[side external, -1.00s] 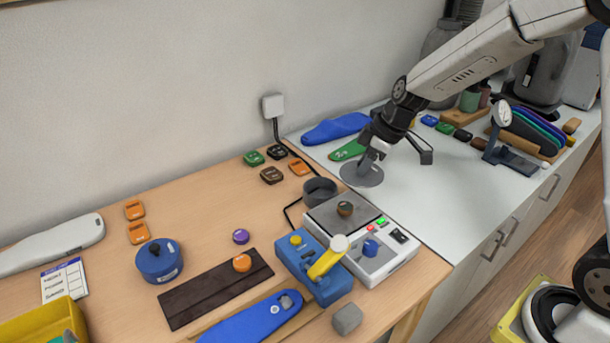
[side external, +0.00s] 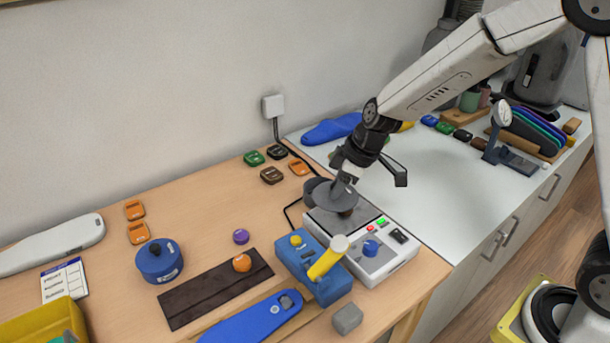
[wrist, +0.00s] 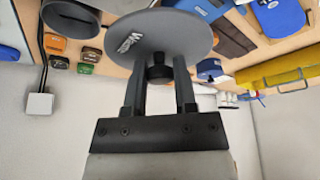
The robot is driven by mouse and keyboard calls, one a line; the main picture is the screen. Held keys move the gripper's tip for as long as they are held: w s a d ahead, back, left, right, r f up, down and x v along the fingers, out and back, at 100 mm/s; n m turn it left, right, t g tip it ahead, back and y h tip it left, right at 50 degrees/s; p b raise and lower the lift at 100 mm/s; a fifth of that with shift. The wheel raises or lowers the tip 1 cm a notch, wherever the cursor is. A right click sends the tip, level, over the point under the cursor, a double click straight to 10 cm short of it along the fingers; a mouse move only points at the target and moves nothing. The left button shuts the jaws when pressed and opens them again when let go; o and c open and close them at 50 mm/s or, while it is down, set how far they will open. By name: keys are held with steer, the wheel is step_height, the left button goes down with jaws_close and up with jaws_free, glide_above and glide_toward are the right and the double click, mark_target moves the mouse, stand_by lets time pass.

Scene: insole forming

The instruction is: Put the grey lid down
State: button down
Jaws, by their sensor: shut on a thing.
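My gripper (side external: 352,169) is shut on the knob of the grey lid (side external: 333,197). In the wrist view the round lid (wrist: 165,32) hangs from the black knob between my fingers (wrist: 160,85). In the side view the lid is tilted and sits in front of the dark grey open pot (side external: 312,188), partly hiding it. The pot also shows in the wrist view (wrist: 68,16), beside the lid. I cannot tell whether lid and pot touch.
The white-and-grey hotplate device (side external: 376,262) stands just below the lid with a brown knob-like piece on its plate. A blue device with a yellow handle (side external: 327,258) stands beside it. Several small coloured blocks (side external: 271,175) lie left of the pot. Bare wood (side external: 200,215) is free further left.

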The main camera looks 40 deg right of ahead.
mark_target(322, 203)
steer(key=shift+s+a+f, duration=0.1)
steer(key=shift+a+f, duration=0.1)
steer(key=shift+a, duration=0.4)
steer(key=shift+s+a+f, duration=0.1)
steer(key=shift+a+f, duration=0.15)
steer(key=shift+a, duration=0.4)
steer(key=shift+s+a+f, duration=0.1)
steer(key=shift+a+f, duration=0.1)
steer(key=shift+a, duration=0.4)
steer(key=shift+w+a+f, duration=0.45)
steer(key=shift+w+f, duration=1.1)
steer(key=shift+w, duration=0.65)
steer(key=shift+w+a+f, duration=0.4)
steer(key=shift+w+f, duration=1.15)
steer(key=shift+w, duration=0.7)
steer(key=shift+w+a+f, duration=0.45)
steer(key=shift+w+f, duration=1.1)
steer(key=shift+w, duration=0.65)
steer(key=shift+w+f, duration=0.25)
steer(key=shift+f, duration=1.55)
steer(key=shift+f, duration=0.15)
